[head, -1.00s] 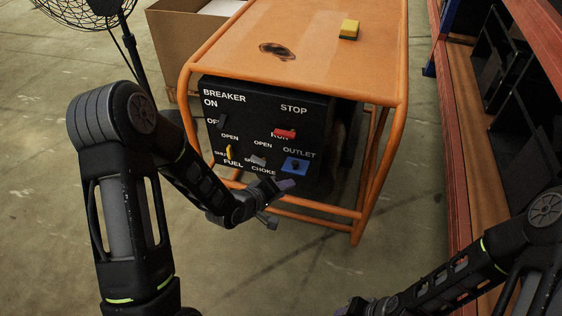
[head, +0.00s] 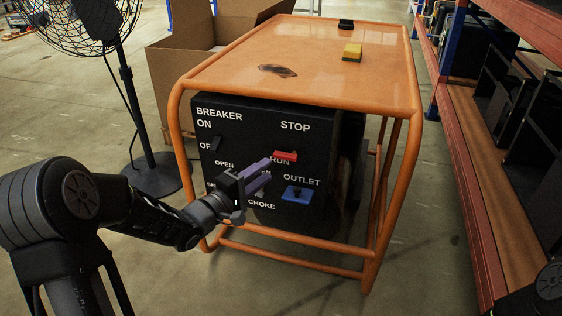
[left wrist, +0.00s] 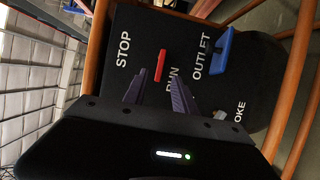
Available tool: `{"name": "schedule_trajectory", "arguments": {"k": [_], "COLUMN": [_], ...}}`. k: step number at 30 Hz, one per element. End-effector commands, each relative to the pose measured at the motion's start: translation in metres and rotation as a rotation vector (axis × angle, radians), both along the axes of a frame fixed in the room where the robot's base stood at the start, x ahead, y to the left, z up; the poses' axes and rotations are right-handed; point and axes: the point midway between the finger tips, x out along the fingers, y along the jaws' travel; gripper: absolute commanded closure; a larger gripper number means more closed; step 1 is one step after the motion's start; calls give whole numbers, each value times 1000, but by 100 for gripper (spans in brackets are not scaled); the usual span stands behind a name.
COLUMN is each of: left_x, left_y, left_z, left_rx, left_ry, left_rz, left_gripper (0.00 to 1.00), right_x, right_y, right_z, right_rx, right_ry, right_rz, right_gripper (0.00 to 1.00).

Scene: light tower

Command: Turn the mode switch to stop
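The mode switch is a red lever (head: 285,155) on the black panel (head: 255,118). It lies roughly level in the head view, just above the word RUN and below the word STOP. My left gripper (head: 266,170) is in front of the panel, just left of and below the red lever. In the left wrist view the red lever (left wrist: 160,65) is beyond the gap between the two fingertips (left wrist: 156,84). The fingers are apart, with nothing between them. My right gripper is out of view.
The panel also carries a blue outlet cover (head: 296,194) and a black breaker lever (head: 216,143). An orange tube frame (head: 175,150) surrounds the panel. A fan (head: 150,175) stands on the left, and a rack (head: 465,150) on the right.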

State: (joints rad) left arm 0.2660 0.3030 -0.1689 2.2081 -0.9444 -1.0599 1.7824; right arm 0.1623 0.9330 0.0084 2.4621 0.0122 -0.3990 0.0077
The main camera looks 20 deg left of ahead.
Motion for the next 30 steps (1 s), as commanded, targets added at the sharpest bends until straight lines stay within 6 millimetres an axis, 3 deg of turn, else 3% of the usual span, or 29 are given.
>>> {"name": "schedule_trajectory", "arguments": {"k": [16, 27, 30], "left_x": [64, 71, 70], "left_y": [-26, -28, -28], "left_z": [-3, 0, 0], "left_rx": [-1, -1, -1], "left_ry": [0, 0, 0], "left_rz": [0, 1, 1], "left_gripper": [67, 67, 75], "right_x": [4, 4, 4], "right_y": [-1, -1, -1], "right_z": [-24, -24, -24], "right_rx": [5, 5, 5], "right_ry": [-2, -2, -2], "right_rz": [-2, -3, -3], "right_gripper": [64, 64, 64]}}
